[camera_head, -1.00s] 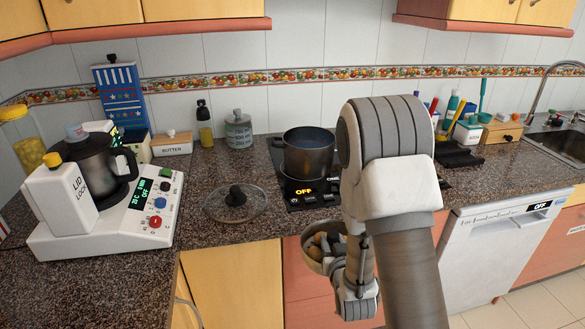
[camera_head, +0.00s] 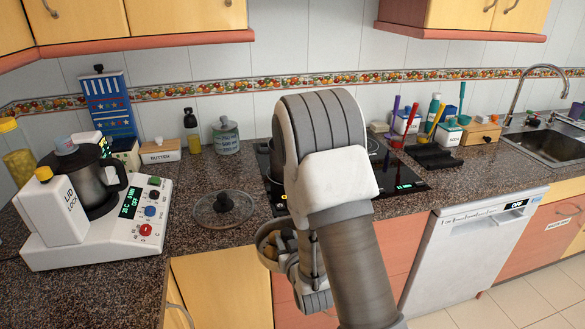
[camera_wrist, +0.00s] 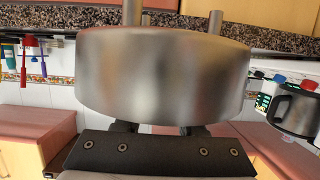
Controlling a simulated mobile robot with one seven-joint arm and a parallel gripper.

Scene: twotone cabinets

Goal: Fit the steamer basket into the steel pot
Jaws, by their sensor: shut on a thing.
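The steamer basket (camera_head: 266,252) is a round metal vessel with yellowish pieces inside, held in front of the counter edge in the head view. It fills the middle of the wrist view (camera_wrist: 165,72) as a plain steel wall. My gripper (camera_wrist: 158,129) is shut on the basket's near side; its fingertips are partly hidden by the basket. In the head view the gripper is small and low, below the big arm joint. The steel pot on the hob (camera_head: 402,185) is almost wholly hidden behind my arm.
A glass lid (camera_head: 222,208) with a dark knob lies on the counter left of the hob. A white food processor (camera_head: 110,215) stands further left. A butter box (camera_head: 160,150) and a grey jar (camera_head: 226,135) are at the back. Utensil holders (camera_head: 448,133) and a sink (camera_head: 550,145) are right.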

